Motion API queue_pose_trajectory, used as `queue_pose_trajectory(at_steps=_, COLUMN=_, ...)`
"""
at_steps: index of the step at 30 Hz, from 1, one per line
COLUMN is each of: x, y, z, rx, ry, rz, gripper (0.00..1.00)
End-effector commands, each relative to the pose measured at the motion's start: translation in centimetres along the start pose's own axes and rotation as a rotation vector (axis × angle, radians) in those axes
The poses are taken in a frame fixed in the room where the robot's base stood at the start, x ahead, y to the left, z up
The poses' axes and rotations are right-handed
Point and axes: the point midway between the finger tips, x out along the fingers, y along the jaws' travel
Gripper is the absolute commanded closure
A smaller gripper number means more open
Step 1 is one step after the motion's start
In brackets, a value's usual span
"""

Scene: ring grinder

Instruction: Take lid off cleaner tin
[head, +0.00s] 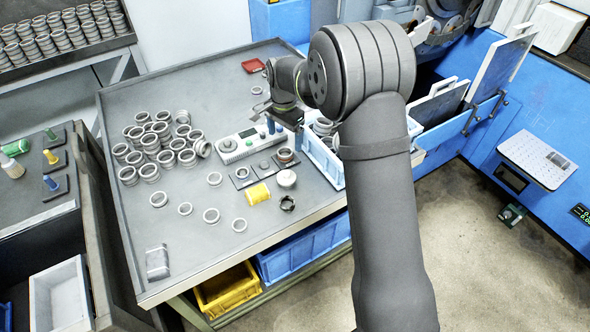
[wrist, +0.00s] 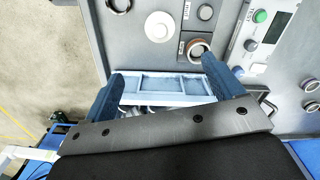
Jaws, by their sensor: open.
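A small round white tin (head: 286,179), which looks like the cleaner tin, stands on the grey table near its front edge. In the wrist view the white tin (wrist: 158,27) is seen from above, and its pale round top covers it. I cannot make out a seam between lid and body. My gripper (head: 284,132) is above the table, behind the tin in the head view.
A blue tray (head: 330,172) of rings stands just right of the tin. Many rings (head: 150,145) crowd the left. The front left table is mostly clear.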

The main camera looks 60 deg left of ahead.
Motion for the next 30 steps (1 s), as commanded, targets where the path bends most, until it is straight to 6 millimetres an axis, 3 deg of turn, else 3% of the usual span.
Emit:
queue_pose_trajectory(at_steps=12, x=-0.4, y=0.2, z=-0.2, rx=-0.846, ry=0.000, rz=0.000, gripper=0.14)
queue_pose_trajectory(at_steps=18, x=-0.6, y=0.3, z=-0.2, rx=-1.174, ry=0.000, rz=0.000, gripper=0.14)
queue_pose_trajectory(at_steps=25, x=-0.4, y=0.3, z=-0.2, rx=-1.328, ry=-0.001, rz=0.000, gripper=0.14)
queue_pose_trajectory(at_steps=30, x=2.2, y=0.4, z=-0.2, rx=-1.335, ry=-0.004, rz=0.001, gripper=0.14)
